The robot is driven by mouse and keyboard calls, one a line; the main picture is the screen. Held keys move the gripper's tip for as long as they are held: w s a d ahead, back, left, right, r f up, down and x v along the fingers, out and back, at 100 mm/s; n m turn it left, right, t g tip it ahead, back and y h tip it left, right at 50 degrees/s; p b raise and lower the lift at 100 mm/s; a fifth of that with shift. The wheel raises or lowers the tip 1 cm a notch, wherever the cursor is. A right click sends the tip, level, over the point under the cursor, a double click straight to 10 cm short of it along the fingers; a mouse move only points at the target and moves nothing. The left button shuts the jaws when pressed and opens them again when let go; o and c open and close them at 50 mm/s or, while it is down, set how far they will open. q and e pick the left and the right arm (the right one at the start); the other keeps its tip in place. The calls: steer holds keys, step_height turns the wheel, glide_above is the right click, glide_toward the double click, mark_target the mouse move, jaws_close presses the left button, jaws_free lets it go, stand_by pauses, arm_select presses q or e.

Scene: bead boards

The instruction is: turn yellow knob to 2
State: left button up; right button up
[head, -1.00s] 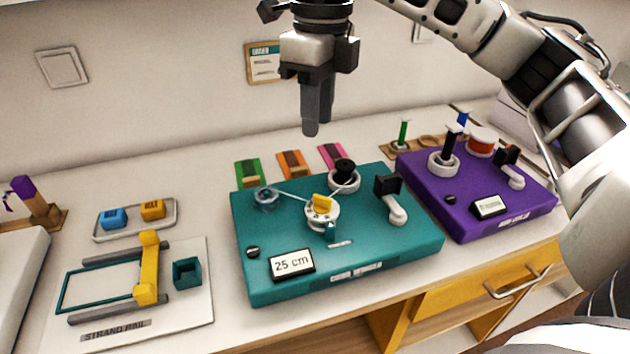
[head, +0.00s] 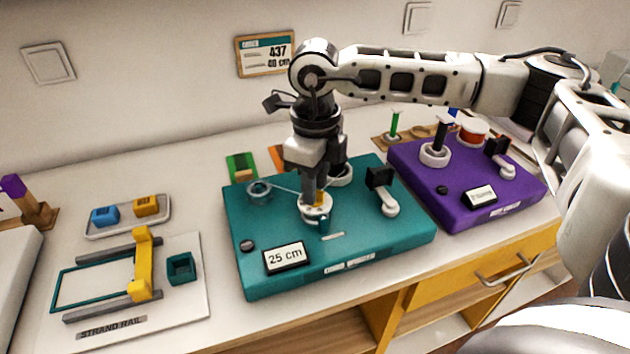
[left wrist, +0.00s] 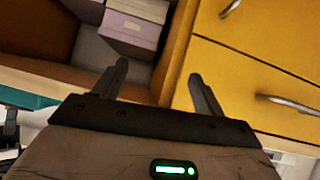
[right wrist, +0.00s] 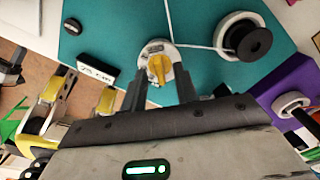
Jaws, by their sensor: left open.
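The yellow knob (head: 319,198) sits on a white dial (head: 314,211) in the middle of the teal board (head: 390,236). In the head view my right gripper (head: 310,198) points down right at the knob and hides much of it. In the right wrist view the yellow knob (right wrist: 158,68) shows just beyond and between the two spread fingers of my right gripper (right wrist: 161,88). I cannot tell whether they touch it. The dial's marks are too small to read. My left gripper (left wrist: 162,82) is open and empty, facing shelves and drawers below the worktop.
The teal board also has a black lever (head: 380,180), a spool post and a "25 cm" plate (head: 286,257). A purple board (head: 470,190) stands right of it. A strand rail board (head: 190,310) and a tray (head: 125,228) lie left. A yellow drawer (head: 510,270) is below.

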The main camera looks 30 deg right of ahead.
steer(key=shift+f, duration=0.25)
jaws_close()
